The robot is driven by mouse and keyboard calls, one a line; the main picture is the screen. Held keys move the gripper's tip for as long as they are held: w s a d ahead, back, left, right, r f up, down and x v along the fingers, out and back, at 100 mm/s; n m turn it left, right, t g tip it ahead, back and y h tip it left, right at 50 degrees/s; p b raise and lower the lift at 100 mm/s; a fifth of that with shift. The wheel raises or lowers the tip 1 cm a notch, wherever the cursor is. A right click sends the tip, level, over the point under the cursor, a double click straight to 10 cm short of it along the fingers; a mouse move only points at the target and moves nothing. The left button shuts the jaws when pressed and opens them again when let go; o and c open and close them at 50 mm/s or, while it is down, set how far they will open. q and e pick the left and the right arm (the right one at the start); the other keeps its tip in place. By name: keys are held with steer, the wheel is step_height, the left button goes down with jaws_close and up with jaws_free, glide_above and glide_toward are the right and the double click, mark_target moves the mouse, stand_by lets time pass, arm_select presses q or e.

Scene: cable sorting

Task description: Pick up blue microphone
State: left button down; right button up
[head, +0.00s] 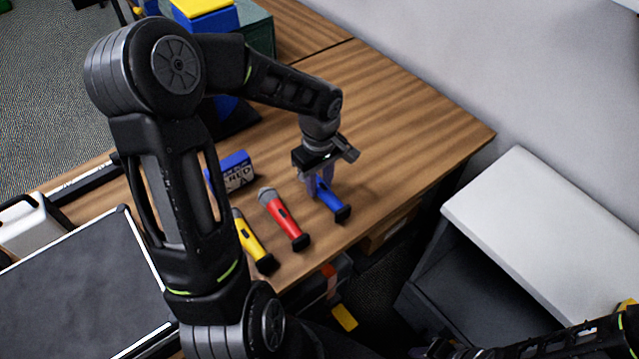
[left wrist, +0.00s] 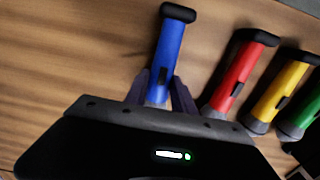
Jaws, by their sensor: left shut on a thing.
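The blue microphone (head: 331,201) lies on the wooden table, with its black end toward the table's front edge. My left gripper (head: 321,192) comes down over it from above and is shut on its body. In the left wrist view the blue microphone (left wrist: 167,58) sits between the two fingers of the left gripper (left wrist: 160,90); its head end is hidden by the gripper. I cannot tell whether it is lifted off the table. My right arm shows only in part at the lower right of the head view, and its fingertips cannot be made out.
A red microphone (head: 285,218) and a yellow microphone (head: 252,243) lie left of the blue one. A green one (left wrist: 302,117) shows in the left wrist view. A blue box with lettering (head: 232,172) stands behind them. The table (head: 420,120) is clear to the right.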

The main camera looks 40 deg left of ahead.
mark_target(319, 183)
arm_select(q)
step_height(319, 183, up, 10)
steer(key=shift+f+b, duration=0.2)
steer(key=shift+b, duration=0.2)
steer(key=shift+r, duration=0.1)
stand_by(0.4)
